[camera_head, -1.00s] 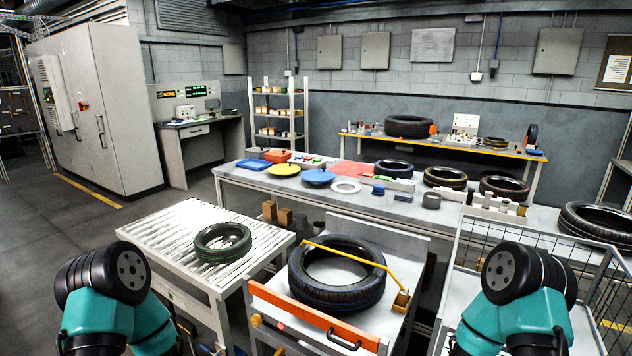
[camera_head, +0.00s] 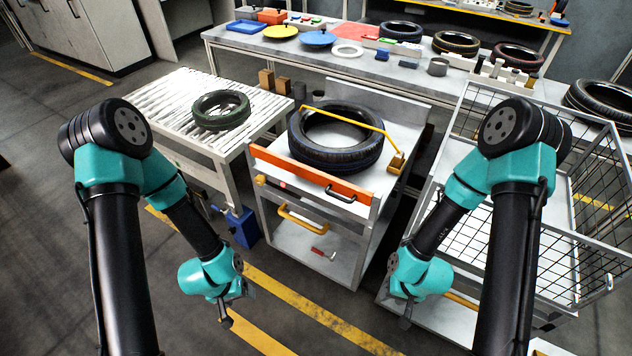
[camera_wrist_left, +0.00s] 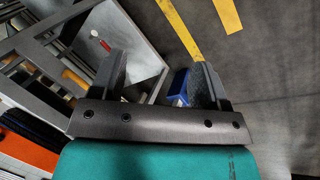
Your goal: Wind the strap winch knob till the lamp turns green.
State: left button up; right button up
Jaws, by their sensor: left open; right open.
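A dark tyre (camera_head: 335,140) lies on the white cart, with a yellow strap (camera_head: 345,112) across it. The strap runs to a yellow block (camera_head: 396,161) at the right. Beside the knob is a small lamp (camera_head: 282,185), which looks red. My left gripper (camera_head: 226,312) is open and empty, low in front of the cart and below the knob. Its two spread fingers show in the left wrist view (camera_wrist_left: 158,82). My right gripper (camera_head: 407,312) is low at the cart's right, open.
A roller conveyor (camera_head: 165,105) with a green-marked tyre (camera_head: 221,110) stands left of the cart. A wire cage (camera_head: 560,190) stands at the right.

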aim_at(257, 182)
pick_arm(q)
jog(key=w+a+f+t+h, duration=0.15)
jog(key=w+t, duration=0.25)
jog(key=w, duration=0.6)
jog(key=w+a+f+t, duration=0.1)
jog(key=w+a+t, duration=0.25)
jog(key=w, duration=0.55)
jog(key=w+a+r+t+h, duration=0.3)
jog(key=w+r+t+h, duration=0.1)
jog(key=w+t, duration=0.3)
jog(key=w+r, duration=0.1)
jog(key=w, duration=0.1)
jog(key=shift+w+a, duration=0.15)
jog(key=shift+w, duration=0.15)
jog(key=shift+r, duration=0.1)
jog(key=x, duration=1.7)
jog(key=shift+w, duration=0.25)
